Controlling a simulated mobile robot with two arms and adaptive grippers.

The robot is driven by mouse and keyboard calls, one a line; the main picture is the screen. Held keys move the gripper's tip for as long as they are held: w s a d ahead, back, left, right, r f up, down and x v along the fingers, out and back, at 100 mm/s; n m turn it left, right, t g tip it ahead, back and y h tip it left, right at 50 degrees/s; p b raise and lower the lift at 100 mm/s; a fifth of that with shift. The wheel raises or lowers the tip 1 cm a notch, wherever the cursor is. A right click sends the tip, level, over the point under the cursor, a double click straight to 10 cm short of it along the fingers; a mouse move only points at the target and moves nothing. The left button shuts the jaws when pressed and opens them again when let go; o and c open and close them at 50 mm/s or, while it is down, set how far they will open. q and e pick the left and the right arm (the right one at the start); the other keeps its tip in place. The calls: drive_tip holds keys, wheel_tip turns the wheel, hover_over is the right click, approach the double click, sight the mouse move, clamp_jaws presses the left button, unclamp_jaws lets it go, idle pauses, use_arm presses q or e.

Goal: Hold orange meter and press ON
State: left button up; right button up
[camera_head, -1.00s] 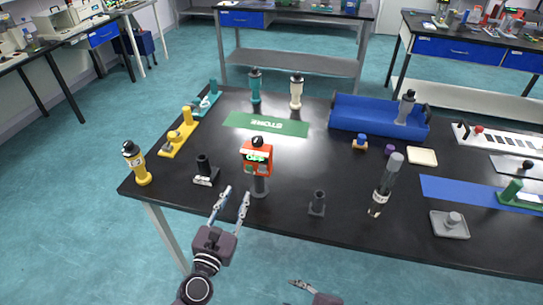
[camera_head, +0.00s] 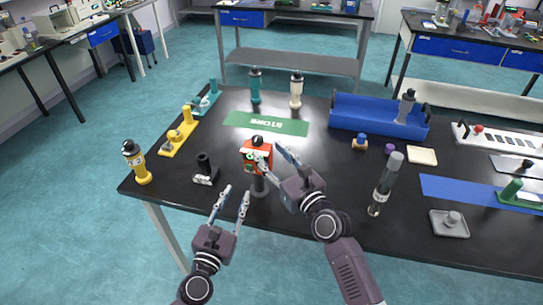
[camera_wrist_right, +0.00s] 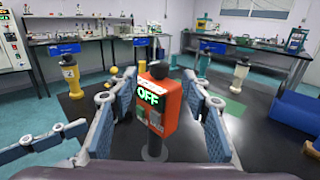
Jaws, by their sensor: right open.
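The orange meter (camera_head: 247,157) stands upright on a dark stand (camera_head: 260,186) near the table's front edge. In the right wrist view the meter (camera_wrist_right: 170,108) shows a green "OFF" display, with small buttons below it. My right gripper (camera_head: 268,150) is open at the meter and partly covers its front in the head view. In the wrist view its fingers lie on either side of the meter; contact cannot be told. My left gripper (camera_head: 235,191) is open and empty, below and left of the meter, at the table's front edge.
A black holder (camera_head: 206,171) and a yellow-bodied device (camera_head: 137,163) stand left of the meter. A green mat (camera_head: 265,124) lies behind it, and a blue bin (camera_head: 378,119) stands at the back right. A grey-topped tube (camera_head: 385,184) stands to the right.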

sight(260, 142)
drive_tip(key=shift+x, duration=3.75)
drive_tip(key=shift+c, duration=0.5)
clamp_jaws()
use_arm(q)
clamp_jaws()
drive_tip(key=shift+d, duration=0.1)
